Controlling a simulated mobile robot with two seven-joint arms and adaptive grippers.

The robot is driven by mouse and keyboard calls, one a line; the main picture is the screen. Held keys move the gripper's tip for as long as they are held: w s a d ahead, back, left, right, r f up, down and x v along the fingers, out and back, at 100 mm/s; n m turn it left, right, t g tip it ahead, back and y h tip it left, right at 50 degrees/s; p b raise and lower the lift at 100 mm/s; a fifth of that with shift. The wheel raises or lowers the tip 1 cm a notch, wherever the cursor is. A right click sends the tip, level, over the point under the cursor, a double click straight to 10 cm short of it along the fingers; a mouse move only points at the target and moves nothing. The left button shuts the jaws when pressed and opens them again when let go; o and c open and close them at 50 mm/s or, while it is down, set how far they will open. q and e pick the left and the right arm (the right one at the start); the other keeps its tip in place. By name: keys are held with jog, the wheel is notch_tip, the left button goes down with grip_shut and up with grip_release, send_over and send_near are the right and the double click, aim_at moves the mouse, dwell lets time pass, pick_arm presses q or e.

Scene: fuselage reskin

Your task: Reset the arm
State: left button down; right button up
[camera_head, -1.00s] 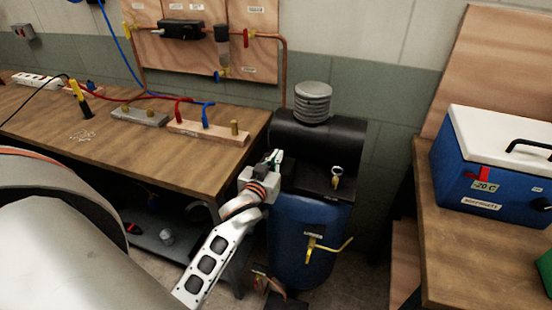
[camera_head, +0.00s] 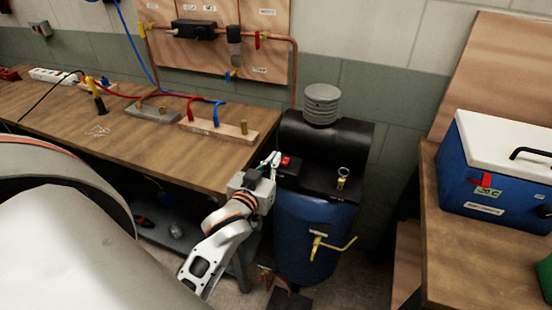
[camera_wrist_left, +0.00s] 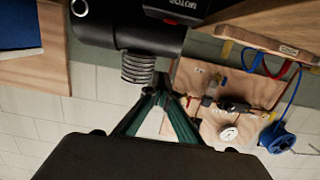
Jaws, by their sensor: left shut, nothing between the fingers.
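My left gripper (camera_head: 271,160) is in the head view, beside the left edge of the compressor's black top and close to the bench's right corner. Its fingers are together with nothing between them. In the left wrist view the fingers (camera_wrist_left: 160,98) meet at their tips, in front of the wall and the compressor's ribbed grey filter. The compressor (camera_head: 310,228) is a blue upright tank with a black motor housing and a red switch (camera_head: 287,162) near my fingertips. I cannot tell whether the fingers touch it. My right gripper is not in view.
The wooden bench (camera_head: 150,150) at left holds a power strip (camera_head: 58,76), hoses and clamping blocks. A pipe panel (camera_head: 210,50) hangs on the wall. A blue cool box (camera_head: 495,165) stands on the right-hand table (camera_head: 450,270). A yellow-handled valve (camera_head: 318,243) sticks out of the tank.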

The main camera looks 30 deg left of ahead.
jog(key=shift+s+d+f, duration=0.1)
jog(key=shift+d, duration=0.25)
pick_arm(q)
jog(key=s+d+f+m+g+h, duration=0.2)
jog(key=s+d+f, duration=0.2)
jog(key=f, duration=0.6)
jog(key=s+d+f+m+g+h, duration=0.2)
jog(key=s+d+f, duration=0.2)
jog(key=s+f, duration=0.4)
jog(key=s+d+f+m+g+h, duration=0.1)
jog(key=s+d+f, duration=0.3)
jog(key=f, duration=0.8)
jog(key=s+m, duration=0.1)
jog(key=s, duration=0.1)
jog(key=shift+s+d+m+g+h, duration=0.3)
jog(key=shift+d+g+h, duration=0.05)
jog(key=shift+g+h, duration=0.05)
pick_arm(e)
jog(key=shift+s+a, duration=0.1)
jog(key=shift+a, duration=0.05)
